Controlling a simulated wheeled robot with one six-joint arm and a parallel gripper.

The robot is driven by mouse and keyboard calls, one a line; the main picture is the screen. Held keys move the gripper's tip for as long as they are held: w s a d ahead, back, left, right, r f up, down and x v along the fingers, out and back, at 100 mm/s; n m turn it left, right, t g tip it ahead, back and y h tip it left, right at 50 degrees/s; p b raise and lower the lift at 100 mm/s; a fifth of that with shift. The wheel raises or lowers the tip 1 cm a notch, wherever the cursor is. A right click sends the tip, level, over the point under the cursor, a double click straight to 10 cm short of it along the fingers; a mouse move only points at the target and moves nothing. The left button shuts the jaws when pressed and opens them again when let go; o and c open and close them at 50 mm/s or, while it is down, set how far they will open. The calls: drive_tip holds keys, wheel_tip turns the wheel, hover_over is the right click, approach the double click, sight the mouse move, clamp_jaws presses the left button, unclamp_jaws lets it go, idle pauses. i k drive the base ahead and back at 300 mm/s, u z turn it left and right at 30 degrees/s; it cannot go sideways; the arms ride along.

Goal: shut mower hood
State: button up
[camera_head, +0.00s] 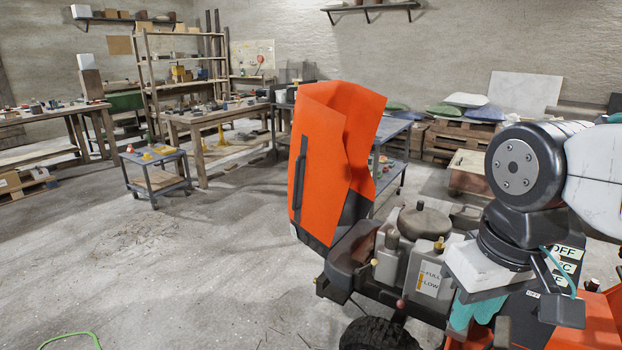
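The orange mower hood (338,150) stands raised, nearly upright, at the front end of the mower. A dark grille strip runs down its left side. The open engine bay shows a round metal engine part (424,222) and a tank marked FULL and LOW (432,279). My gripper (476,312) hangs at the lower right over the mower body, to the right of the tank and apart from the hood. Its teal fingertips point down and are partly hidden, so I cannot tell whether they are open or touching anything.
A small blue cart (153,163) stands on the floor to the left, near workbenches and a shelf rack. Another blue-topped table (393,130) and pallets with sacks (460,140) are behind the hood. The concrete floor (170,270) at the left is mostly clear.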

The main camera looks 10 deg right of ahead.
sight(332, 188)
drive_tip(key=u, duration=0.45)
drive_tip(key=i, duration=0.4)
drive_tip(key=u, duration=0.65)
drive_tip(key=i, duration=1.2)
drive_tip(key=z, duration=0.85)
